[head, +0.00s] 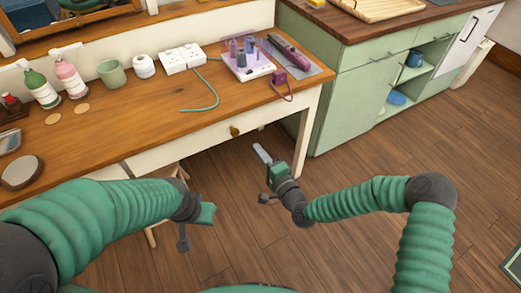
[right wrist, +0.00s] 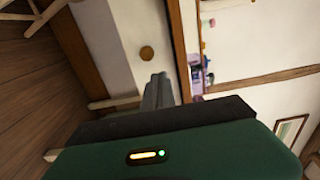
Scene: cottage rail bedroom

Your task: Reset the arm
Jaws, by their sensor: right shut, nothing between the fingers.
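My right gripper (head: 262,154) is in front of the wooden vanity table, near the drawer with the round knob (head: 235,131). Its fingers are together and empty. In the right wrist view the shut fingers (right wrist: 158,92) point toward the table front, with the knob (right wrist: 147,53) above them. My left gripper (head: 207,214) is at the lower middle of the head view, in front of the table; its fingers are too small and turned to tell open or shut. Both arms are bent, green and ribbed.
The table top (head: 150,120) holds bottles, a green cup (head: 111,73), a white power strip (head: 182,58), a purple-and-white tray (head: 247,66) and a hair straightener (head: 290,53). A green cabinet (head: 350,105) stands at right. A stool (head: 152,235) is partly under the table.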

